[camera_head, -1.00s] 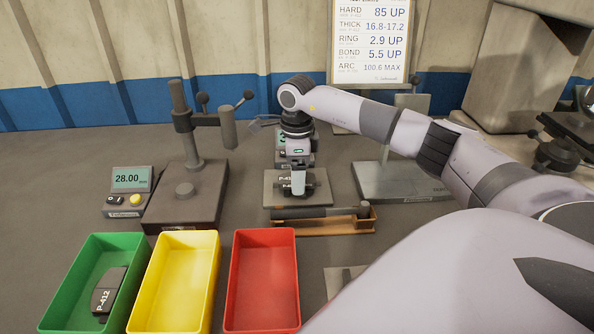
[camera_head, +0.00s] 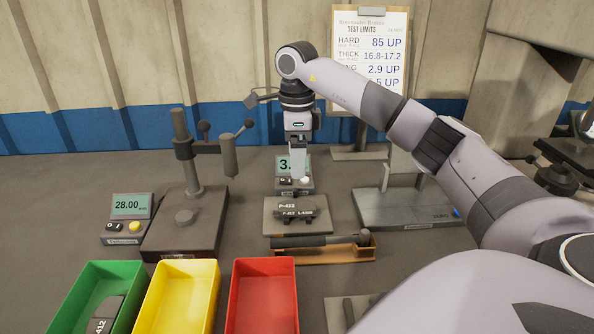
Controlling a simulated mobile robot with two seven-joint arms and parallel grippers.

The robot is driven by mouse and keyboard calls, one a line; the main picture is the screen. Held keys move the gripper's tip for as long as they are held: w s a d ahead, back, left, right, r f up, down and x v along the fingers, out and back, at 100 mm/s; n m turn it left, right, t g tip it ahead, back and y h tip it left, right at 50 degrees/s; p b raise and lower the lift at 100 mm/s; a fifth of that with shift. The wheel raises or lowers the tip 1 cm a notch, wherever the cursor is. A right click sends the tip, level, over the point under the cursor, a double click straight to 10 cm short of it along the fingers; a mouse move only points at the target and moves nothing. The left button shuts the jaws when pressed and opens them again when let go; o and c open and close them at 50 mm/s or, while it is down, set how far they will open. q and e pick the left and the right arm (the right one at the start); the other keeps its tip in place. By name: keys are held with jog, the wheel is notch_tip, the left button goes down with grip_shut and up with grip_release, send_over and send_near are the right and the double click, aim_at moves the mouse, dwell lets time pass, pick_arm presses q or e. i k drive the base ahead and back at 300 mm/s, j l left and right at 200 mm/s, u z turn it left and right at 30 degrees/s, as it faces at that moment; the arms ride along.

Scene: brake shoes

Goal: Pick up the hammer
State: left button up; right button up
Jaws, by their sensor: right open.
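The hammer (camera_head: 300,241) appears to be the dark bar lying lengthwise across a shallow wooden holder (camera_head: 325,256), with a thicker end at the right. Its exact shape is hard to make out. My right gripper (camera_head: 299,172) is open and points down, above and behind the hammer in the picture, in front of a small display unit. It is clear of the hammer and holds nothing I can see. Its fingers are small and partly merge with the unit behind. My left gripper is not in view.
A dark brake shoe marked P-413 (camera_head: 295,210) rests on a grey plate (camera_head: 325,226) just behind the hammer. Green (camera_head: 70,305), yellow (camera_head: 205,269) and red (camera_head: 262,268) bins stand in front. A gauge stand (camera_head: 188,215) is at left, a metal-plate stand (camera_head: 408,210) at right.

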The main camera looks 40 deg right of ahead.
aim_at(363, 239)
jog(key=k+j, duration=0.75)
jog(key=j, duration=0.2)
